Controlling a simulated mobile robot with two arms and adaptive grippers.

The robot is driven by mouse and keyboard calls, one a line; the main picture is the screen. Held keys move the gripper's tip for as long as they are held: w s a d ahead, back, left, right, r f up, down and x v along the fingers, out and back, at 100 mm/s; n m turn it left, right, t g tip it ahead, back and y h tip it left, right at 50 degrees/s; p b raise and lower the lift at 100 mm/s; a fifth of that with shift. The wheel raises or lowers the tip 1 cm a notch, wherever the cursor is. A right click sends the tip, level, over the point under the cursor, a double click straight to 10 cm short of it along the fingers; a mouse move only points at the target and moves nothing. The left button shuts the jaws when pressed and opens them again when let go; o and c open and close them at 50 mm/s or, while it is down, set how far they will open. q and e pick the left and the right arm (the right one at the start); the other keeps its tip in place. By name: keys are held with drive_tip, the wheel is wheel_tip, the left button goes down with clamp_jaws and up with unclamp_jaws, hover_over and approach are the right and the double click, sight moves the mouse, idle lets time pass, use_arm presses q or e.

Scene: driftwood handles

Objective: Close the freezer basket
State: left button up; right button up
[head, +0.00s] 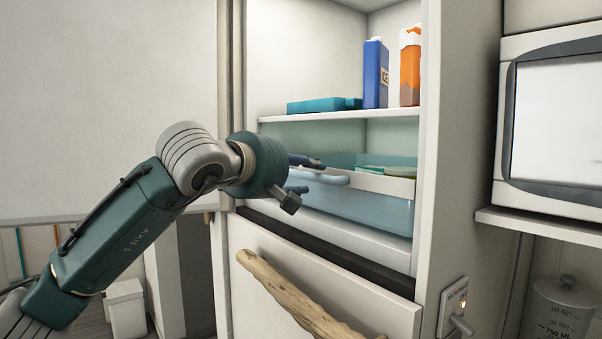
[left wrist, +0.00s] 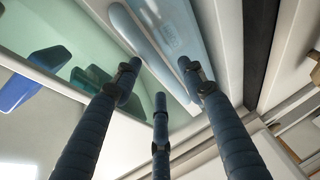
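The freezer basket (head: 370,208) is a translucent blue bin with a pale rim, low in the open compartment. A pale blue bar handle (head: 322,178) runs along its front; how far the basket is out is hard to tell. My left gripper (head: 300,177) is at the left part of this handle, its hand hiding the basket's left end. In the left wrist view, the handle (left wrist: 142,42) lies ahead of and between the spread fingers of the gripper (left wrist: 160,80). The fingers look open; contact with the handle cannot be told. My right gripper is not in view.
Below is a closed drawer front with a driftwood handle (head: 295,297). A microwave (head: 555,110) stands right.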

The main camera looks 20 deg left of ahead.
use_arm(q)
drive_tip(key=shift+w+d+f, duration=0.1)
drive_tip(key=shift+w+d, duration=0.05)
drive_tip(key=shift+d, duration=0.05)
drive_tip(key=v, duration=1.2)
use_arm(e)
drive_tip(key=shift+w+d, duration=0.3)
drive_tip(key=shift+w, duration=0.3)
use_arm(q)
drive_tip(key=shift+a, duration=0.15)
